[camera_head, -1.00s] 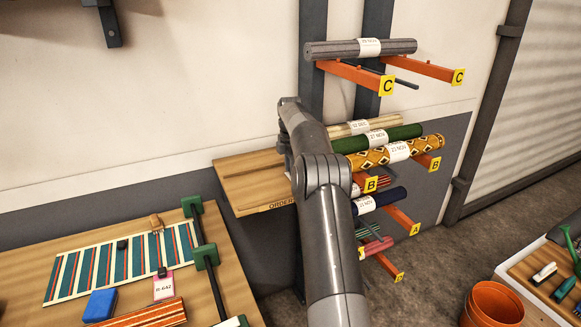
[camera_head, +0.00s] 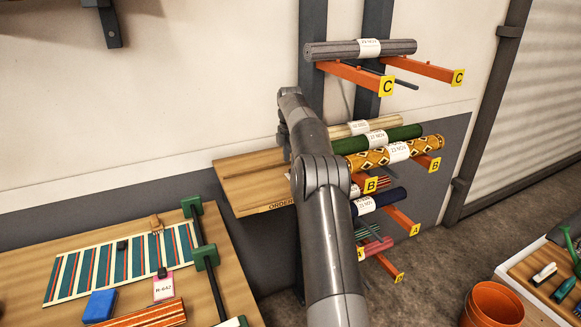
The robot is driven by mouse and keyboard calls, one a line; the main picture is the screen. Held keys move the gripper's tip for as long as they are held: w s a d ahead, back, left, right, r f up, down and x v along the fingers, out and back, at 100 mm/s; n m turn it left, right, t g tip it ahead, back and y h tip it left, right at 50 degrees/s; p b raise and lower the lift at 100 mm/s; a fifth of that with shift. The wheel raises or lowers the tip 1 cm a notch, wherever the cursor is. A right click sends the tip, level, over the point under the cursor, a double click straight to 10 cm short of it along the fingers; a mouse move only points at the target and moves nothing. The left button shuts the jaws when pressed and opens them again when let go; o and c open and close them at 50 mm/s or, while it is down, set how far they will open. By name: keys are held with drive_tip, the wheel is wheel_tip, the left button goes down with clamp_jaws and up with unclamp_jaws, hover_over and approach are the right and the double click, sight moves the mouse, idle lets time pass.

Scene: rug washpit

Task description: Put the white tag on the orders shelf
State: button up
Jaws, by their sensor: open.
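The orders shelf (camera_head: 245,180) is a wooden board on the wall with "ORDER" lettering on its front edge, partly hidden by my arm. Its visible left part is bare. My gripper is not visible; the end of my arm bends down at the shelf's right side, behind my own links. I see no plain loose white tag. A pale pinkish tag marked R-642 (camera_head: 164,289) lies on the wooden table by the striped rug (camera_head: 125,262). Whether a white tag lies on the hidden part of the shelf, I cannot tell.
Racks with orange arms hold several rolled rugs, such as a grey roll (camera_head: 335,50) and a patterned roll (camera_head: 372,158), right of my arm. The table also holds a blue block (camera_head: 100,306) and green-ended bars (camera_head: 206,257). An orange bucket (camera_head: 492,305) stands lower right.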

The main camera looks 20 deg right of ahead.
drive_tip(key=s+a+r+m, duration=0.1)
drive_tip(key=s+a+r, duration=0.15)
drive_tip(key=r, duration=0.25)
drive_tip(key=s+a+r+m+t, duration=0.1)
drive_tip(key=s+a+r+m, duration=0.1)
drive_tip(key=a+r, duration=0.25)
drive_tip(key=s+a+r+m, duration=0.1)
drive_tip(key=s+a+r, duration=0.1)
drive_tip(key=r, duration=0.3)
drive_tip(key=s+a+r+m+t, duration=0.1)
drive_tip(key=s+a+r+m, duration=0.1)
drive_tip(key=s+a+r, duration=0.3)
drive_tip(key=s+a+m+t, duration=0.1)
drive_tip(key=s+a+m, duration=0.15)
drive_tip(key=s, duration=0.45)
drive_tip(key=s+a+f+m+t, duration=0.1)
drive_tip(key=s+a+f+m, duration=0.1)
drive_tip(key=s, duration=0.7)
drive_tip(key=s+a+f+m, duration=0.3)
drive_tip(key=s+f, duration=0.3)
drive_tip(key=s, duration=0.4)
drive_tip(key=s+a+f+m+t, duration=0.1)
drive_tip(key=s+f+m, duration=0.3)
drive_tip(key=s, duration=0.6)
drive_tip(key=shift+s+a+f+t, duration=0.25)
drive_tip(key=shift+a+f+t, duration=0.05)
drive_tip(key=shift+a, duration=0.45)
